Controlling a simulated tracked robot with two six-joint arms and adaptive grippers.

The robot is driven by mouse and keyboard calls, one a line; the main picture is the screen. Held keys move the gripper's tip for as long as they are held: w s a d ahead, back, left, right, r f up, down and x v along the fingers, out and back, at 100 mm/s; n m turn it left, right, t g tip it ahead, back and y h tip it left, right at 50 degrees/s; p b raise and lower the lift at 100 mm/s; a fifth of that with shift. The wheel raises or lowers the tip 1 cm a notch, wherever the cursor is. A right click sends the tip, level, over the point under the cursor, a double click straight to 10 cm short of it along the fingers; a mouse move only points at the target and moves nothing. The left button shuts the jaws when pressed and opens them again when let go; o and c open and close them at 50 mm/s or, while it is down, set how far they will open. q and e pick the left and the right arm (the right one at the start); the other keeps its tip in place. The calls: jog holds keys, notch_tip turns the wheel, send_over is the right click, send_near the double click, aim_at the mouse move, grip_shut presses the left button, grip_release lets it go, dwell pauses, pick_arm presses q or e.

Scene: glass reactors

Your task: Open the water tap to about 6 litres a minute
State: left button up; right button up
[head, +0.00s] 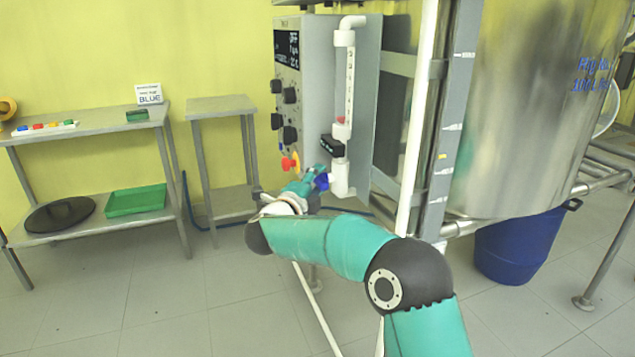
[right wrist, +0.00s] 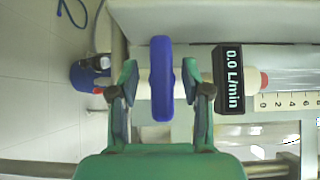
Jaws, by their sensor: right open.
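The blue water tap handle (right wrist: 161,78) stands between the two fingers of my right gripper (right wrist: 161,88) in the right wrist view. The fingers are open, with a gap on each side of the handle. In the head view the tap handle (head: 322,182) is low on the white pipe, with my right gripper (head: 314,174) at it, partly hidden by my wrist. The black flow display (right wrist: 230,79) reads 0.0 L/min. It also shows in the head view (head: 330,146). The red float (right wrist: 264,81) sits at the zero end of the scale. My left gripper is not in view.
A grey control panel (head: 308,90) with black knobs and a red-and-yellow button (head: 290,163) stands just left of the tap. The steel reactor (head: 530,110) and a blue drum (head: 515,245) are to the right. Two steel tables stand at left.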

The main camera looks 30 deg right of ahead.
jog(key=shift+w+d, duration=0.25)
jog(key=shift+d, duration=0.15)
